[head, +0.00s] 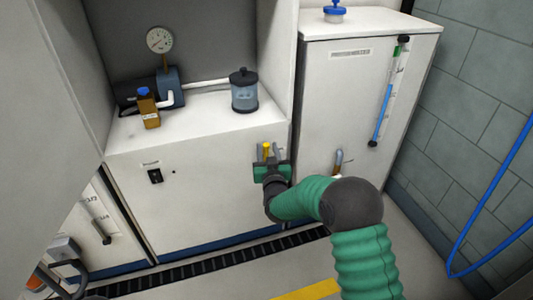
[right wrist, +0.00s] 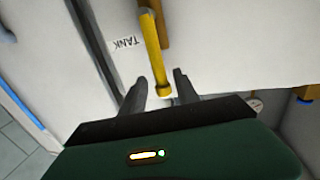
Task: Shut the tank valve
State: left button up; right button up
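The tank valve has a yellow lever (head: 267,149) on the front of the white cabinet, near its right edge. In the right wrist view the yellow lever (right wrist: 155,55) runs from a brass fitting, beside a label reading TANK (right wrist: 126,43). My right gripper (head: 269,160) is at the lever. In the right wrist view my right gripper (right wrist: 160,88) is open, one finger on each side of the lever's free end. Gaps show between the lever and both fingers, so I see no grip on it. My left gripper is not in view.
A white water cabinet (head: 345,110) with a blue level tube (head: 384,113) stands to the right. The counter holds a gauge (head: 159,40), a brown bottle (head: 149,109) and a clear jar (head: 244,93).

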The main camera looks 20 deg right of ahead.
jog(key=shift+w+d, duration=0.15)
jog(key=shift+w, duration=0.4)
jog(key=shift+a+r, duration=0.1)
jog(key=shift+a, duration=0.2)
jog(key=shift+d, duration=0.1)
grip_shut()
dwell(0.6)
